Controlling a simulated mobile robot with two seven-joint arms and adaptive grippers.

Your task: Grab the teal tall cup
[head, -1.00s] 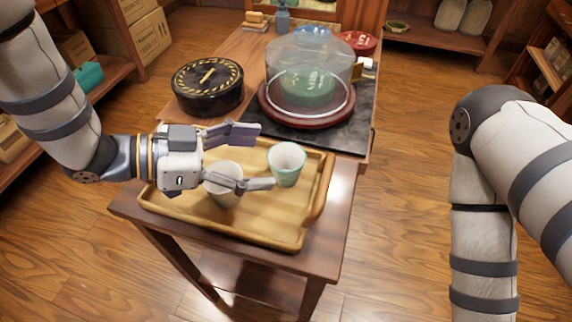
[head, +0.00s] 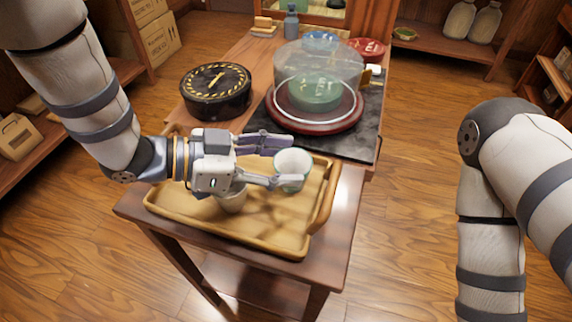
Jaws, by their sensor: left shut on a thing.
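The teal tall cup (head: 293,172) is pale inside with a greenish outer wall. It stands at the right part of the wooden tray (head: 262,240). My left gripper (head: 290,160) reaches in from the left and is shut on the cup, one finger on its far side and one across its near side. The near finger hides part of the cup wall. My right gripper is not in view; only my right arm shows.
Behind the tray, a glass dome covers a green tea cake (head: 314,95) on a dark red stand (head: 314,123). A round black box (head: 216,102) with yellow marks stands to its left. Bowls and a blue bottle (head: 291,24) are farther back. Floor is clear at right.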

